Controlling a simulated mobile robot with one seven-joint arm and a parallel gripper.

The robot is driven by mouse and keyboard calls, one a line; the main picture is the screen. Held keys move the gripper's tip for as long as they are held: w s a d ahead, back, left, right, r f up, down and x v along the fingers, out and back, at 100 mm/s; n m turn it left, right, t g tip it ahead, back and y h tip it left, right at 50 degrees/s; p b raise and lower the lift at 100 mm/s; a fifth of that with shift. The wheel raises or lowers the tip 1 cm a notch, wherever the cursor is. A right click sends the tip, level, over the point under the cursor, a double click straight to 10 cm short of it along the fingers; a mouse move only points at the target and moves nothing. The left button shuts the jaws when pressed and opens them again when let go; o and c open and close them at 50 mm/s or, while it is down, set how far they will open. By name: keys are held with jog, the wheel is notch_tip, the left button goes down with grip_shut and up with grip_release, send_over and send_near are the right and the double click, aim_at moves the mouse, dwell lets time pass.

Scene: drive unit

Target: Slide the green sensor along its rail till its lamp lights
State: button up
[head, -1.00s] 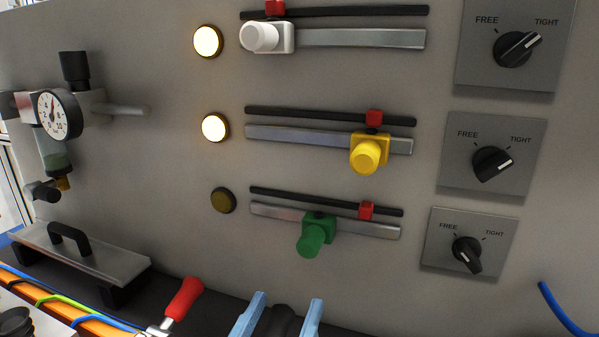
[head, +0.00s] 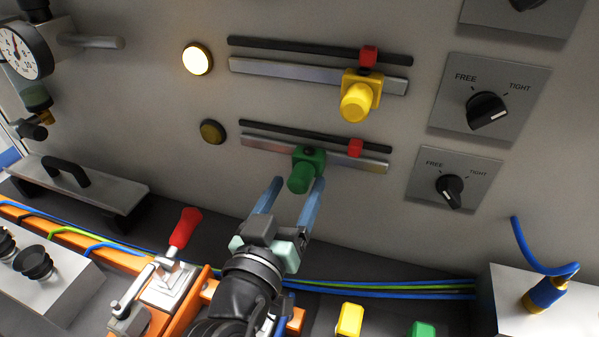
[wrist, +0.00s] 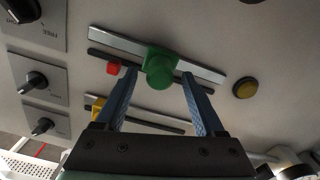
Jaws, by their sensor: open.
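The green sensor (head: 303,172) sits near the middle of the lowest rail (head: 372,165), left of the red marker (head: 355,147) on the black bar above. Its lamp (head: 212,131) at the left of the rail is dark. My gripper (head: 298,184) is open, with one finger on each side of the green knob. In the wrist view the green sensor (wrist: 159,70) shows between the fingertips, with gaps to both fingers. The lowest dial (head: 450,190) has its pale mark at the lower right, away from the FREE label.
The yellow sensor (head: 358,98) is on the rail above, under its red marker, and its lamp (head: 197,58) is lit. A red-handled clamp (head: 185,228) and a metal plate with a handle (head: 80,185) stand at the left. A box (head: 510,300) stands at the right.

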jog(key=shift+x, duration=1.3)
grip_shut()
dwell(0.5)
